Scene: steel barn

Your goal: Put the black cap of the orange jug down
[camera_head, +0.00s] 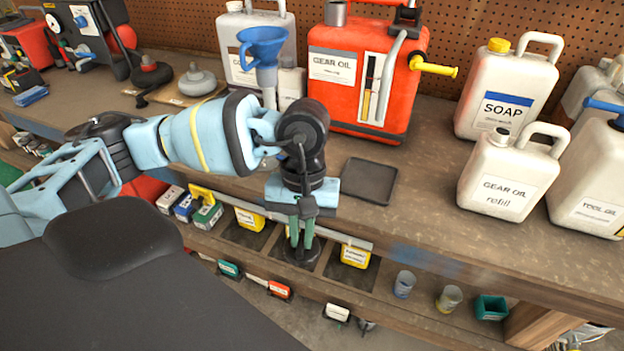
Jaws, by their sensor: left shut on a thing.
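The orange jug (350,95), labelled GEAR OIL, stands upright at the back of the bench. A grey open neck is on its top left and a yellow spout points right. My left gripper (301,232) points down in front of the bench's front edge, with its green fingers shut on a round black cap (301,254). The cap appears over the lower shelf in the picture; its exact height is hard to tell. My right gripper is not in view.
A flat black tray (368,181) lies empty on the bench, right of my left gripper. White jugs, including SOAP (505,95) and GEAR OIL refill (505,180), stand at right. A blue funnel (262,52) stands left of the orange jug. Bare bench lies right of the tray.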

